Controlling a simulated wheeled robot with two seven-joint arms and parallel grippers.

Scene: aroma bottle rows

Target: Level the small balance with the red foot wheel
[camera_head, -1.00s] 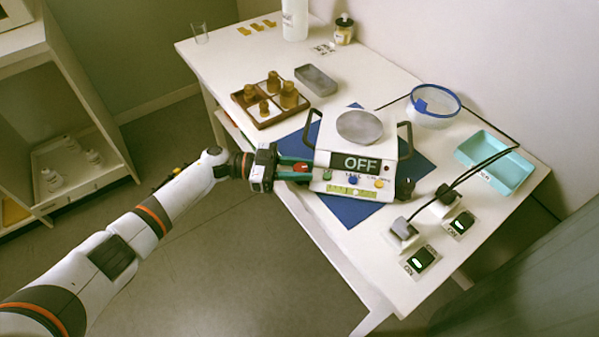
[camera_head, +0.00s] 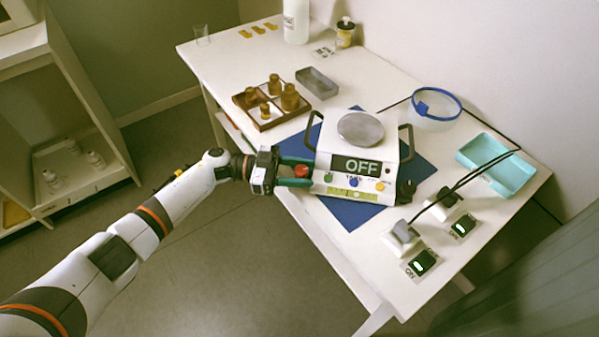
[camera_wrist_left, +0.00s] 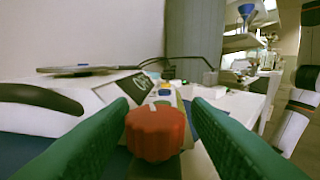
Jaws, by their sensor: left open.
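The small white balance (camera_head: 331,165) stands on a dark blue mat (camera_head: 350,213) and has a round grey pan (camera_head: 361,128) on top. Its display reads OFF. The red foot wheel (camera_head: 301,171) is at its front left corner; the left wrist view shows the ribbed red wheel (camera_wrist_left: 155,133) large and close. My left gripper (camera_head: 297,171) is open, with one green finger on each side of the red wheel. In the left wrist view a gap shows between the wheel and the right finger; contact on the left is unclear. A dark foot wheel (camera_head: 406,192) is at the right corner.
A wooden tray (camera_head: 262,124) with brown weights and a grey box (camera_head: 317,83) stand behind. A blue-rimmed bowl (camera_head: 436,104), a turquoise tray (camera_head: 496,165) and plugs with lit switches (camera_head: 422,263) are to the right. Black cables cross there.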

